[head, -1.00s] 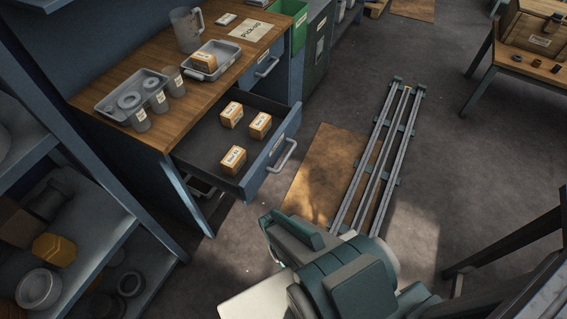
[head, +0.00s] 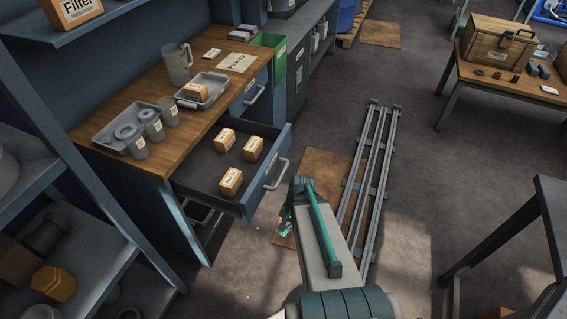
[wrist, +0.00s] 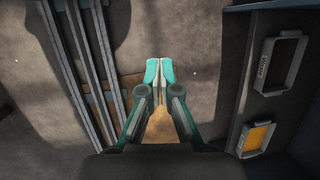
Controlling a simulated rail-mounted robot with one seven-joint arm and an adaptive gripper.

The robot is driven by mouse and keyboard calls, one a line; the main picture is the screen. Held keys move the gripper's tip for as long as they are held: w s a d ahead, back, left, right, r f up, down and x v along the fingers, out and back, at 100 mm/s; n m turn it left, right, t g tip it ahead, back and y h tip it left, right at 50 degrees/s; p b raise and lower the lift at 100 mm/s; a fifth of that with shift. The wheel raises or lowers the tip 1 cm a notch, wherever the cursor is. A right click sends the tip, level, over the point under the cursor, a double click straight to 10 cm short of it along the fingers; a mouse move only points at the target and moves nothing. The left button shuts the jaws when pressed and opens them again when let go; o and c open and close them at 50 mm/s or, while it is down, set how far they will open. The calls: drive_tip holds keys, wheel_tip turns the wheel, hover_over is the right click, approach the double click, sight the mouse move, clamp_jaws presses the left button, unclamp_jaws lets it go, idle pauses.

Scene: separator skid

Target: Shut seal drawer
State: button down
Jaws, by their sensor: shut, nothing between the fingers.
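The seal drawer (head: 200,168) stands pulled out from the blue workbench. Its front has a pale bar handle (head: 279,174), and three small orange-and-white boxes (head: 229,181) lie inside. My gripper (head: 286,230) is in front of the drawer, just right of and below the handle in the head view, partly hidden by my own arm. It seems apart from the handle. In the wrist view my gripper (wrist: 160,72) has its teal fingertips together with nothing between them, over the floor.
The wooden bench top (head: 185,115) holds trays, cups and a jug (head: 178,64). A grey shelf unit (head: 95,215) stands at left. Floor rails (head: 372,180) run right of the drawer. A table with a wooden box (head: 495,52) is at upper right. Floor between is mostly clear.

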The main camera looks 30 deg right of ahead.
drive_tip(key=w+d+r+m+t, duration=0.5)
drive_tip(key=w+d+r+m, duration=0.25)
drive_tip(key=d+r, duration=0.4)
drive_tip(key=m+t+y, duration=0.2)
drive_tip(key=m+t, duration=0.1)
drive_tip(key=m, duration=0.7)
approach(277, 164)
drive_tip(key=x, duration=0.6)
drive_tip(key=shift+a+r+p, duration=0.1)
drive_tip(key=shift+a+p, duration=0.1)
drive_tip(key=shift+p, duration=0.1)
